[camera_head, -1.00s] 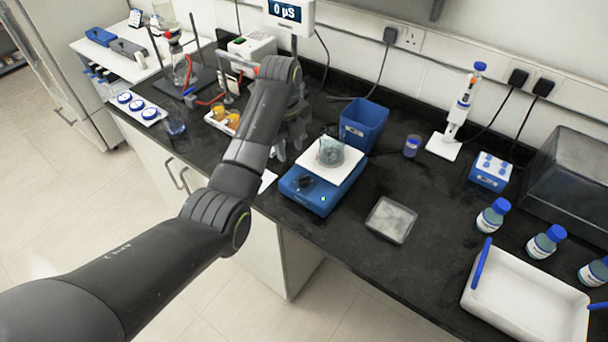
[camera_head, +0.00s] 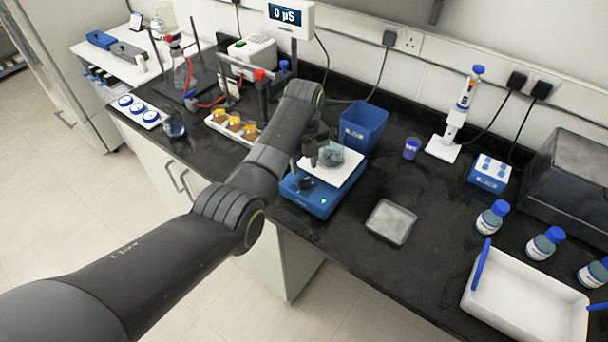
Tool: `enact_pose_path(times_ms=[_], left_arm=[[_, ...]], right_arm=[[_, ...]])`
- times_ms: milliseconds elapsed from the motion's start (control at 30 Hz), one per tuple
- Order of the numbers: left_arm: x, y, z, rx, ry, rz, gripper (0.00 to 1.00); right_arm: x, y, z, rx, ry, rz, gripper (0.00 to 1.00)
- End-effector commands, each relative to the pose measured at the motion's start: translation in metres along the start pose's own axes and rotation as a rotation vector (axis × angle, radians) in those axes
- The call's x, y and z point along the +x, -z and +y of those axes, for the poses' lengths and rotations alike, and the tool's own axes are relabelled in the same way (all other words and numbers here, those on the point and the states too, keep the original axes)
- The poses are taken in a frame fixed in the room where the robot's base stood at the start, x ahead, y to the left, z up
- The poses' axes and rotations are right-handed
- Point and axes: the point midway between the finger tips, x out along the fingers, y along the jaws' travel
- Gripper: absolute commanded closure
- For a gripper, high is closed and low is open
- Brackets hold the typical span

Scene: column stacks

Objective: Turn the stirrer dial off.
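The stirrer (camera_head: 318,203) is a blue box with a white top plate, standing near the front edge of the bench. A dark dial (camera_head: 306,183) is on its front left, and a small green light shows on the front right. A glass beaker (camera_head: 331,154) with bluish contents stands on the plate. My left gripper (camera_head: 309,165) is just above the dial, beside the beaker's left side. My arm's wrist hides part of the gripper, so its finger opening and any contact with the dial are unclear. My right gripper is not in view.
A blue bin (camera_head: 364,125) stands behind the stirrer. A grey square dish (camera_head: 391,221) lies to its right. A tray with orange-topped jars (camera_head: 234,122) is to the left. Bottles (camera_head: 492,217) and a white tray (camera_head: 525,298) are at right. The bench between dish and bottles is clear.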

Motion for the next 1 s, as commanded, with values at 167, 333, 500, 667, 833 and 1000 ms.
enact_pose_path(times_ms=[167, 333, 500, 667, 833, 1000], left_arm=[[0.033, 0.001, 0.001, 0.0, -0.004, 0.003, 0.62], [0.052, 0.0, 0.0, 0.0, -0.001, 0.0, 0.62], [0.061, 0.0, 0.0, 0.0, 0.0, 0.0, 0.62], [0.063, 0.0, 0.0, -0.001, 0.0, 0.0, 0.62], [0.063, 0.0, 0.0, -0.001, 0.0, -0.001, 0.64], [0.062, 0.0, 0.0, -0.001, 0.0, -0.001, 0.86]], right_arm=[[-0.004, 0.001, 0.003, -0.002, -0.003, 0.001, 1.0], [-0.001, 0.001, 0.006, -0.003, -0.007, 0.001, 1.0], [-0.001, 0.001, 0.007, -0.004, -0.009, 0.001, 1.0], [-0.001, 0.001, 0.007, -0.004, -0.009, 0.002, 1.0], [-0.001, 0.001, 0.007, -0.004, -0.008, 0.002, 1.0], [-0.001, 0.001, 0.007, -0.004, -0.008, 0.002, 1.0]])
